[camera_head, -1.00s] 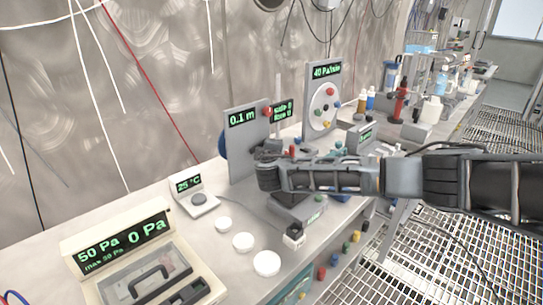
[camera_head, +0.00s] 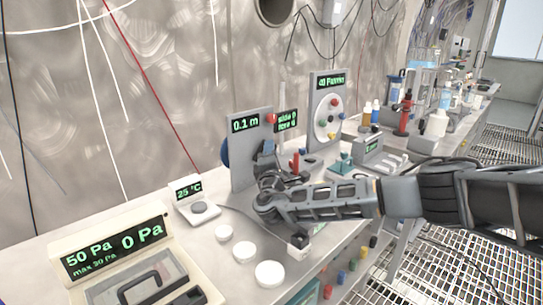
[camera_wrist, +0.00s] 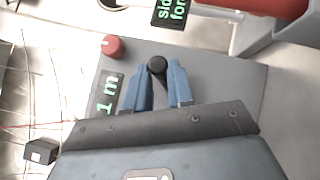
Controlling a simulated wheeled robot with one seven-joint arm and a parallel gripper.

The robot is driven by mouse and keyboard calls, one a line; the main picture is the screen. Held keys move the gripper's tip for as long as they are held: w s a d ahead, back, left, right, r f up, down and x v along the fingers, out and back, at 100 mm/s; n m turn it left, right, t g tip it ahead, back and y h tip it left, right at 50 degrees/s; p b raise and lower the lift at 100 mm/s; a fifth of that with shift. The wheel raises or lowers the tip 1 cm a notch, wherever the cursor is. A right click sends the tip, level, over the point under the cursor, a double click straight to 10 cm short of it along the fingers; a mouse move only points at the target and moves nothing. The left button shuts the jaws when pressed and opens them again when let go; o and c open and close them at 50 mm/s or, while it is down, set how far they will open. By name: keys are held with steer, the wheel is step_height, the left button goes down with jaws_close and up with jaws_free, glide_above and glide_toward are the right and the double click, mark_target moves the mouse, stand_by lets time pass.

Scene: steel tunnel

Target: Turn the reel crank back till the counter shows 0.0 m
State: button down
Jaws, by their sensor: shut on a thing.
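The reel's grey upright panel (camera_head: 243,170) stands on the bench, with a counter (camera_head: 245,124) reading 0.1 m in green. Part of that counter (camera_wrist: 108,92) shows sideways in the wrist view. A blue reel edge (camera_head: 225,149) shows behind the panel. The crank's black round knob (camera_wrist: 157,66) sits between my blue fingertips in the wrist view. My gripper (camera_wrist: 160,75) is shut on that knob, in front of the panel. In the head view my gripper (camera_head: 267,150) is at the panel's right side, and the crank is mostly hidden there.
A red knob (camera_wrist: 113,46) sits on the panel near the counter. A dial panel (camera_head: 326,115) with coloured knobs stands to the right. A 25 °C device (camera_head: 194,201), white discs (camera_head: 245,252) and a pressure case (camera_head: 125,262) are at front left.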

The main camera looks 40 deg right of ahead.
stand_by(0.4)
steer(key=c, duration=1)
jaws_free()
steer(key=shift+r, duration=0.1)
steer(key=s+d+r, duration=0.2)
steer(key=s+r, duration=0.1)
steer(key=s+d+r, duration=0.2)
steer(key=d+r, duration=0.1)
steer(key=r, duration=0.1)
steer(key=s+d+r, duration=0.3)
steer(key=shift+s+r+p, duration=0.3)
steer(key=shift+r, duration=0.1)
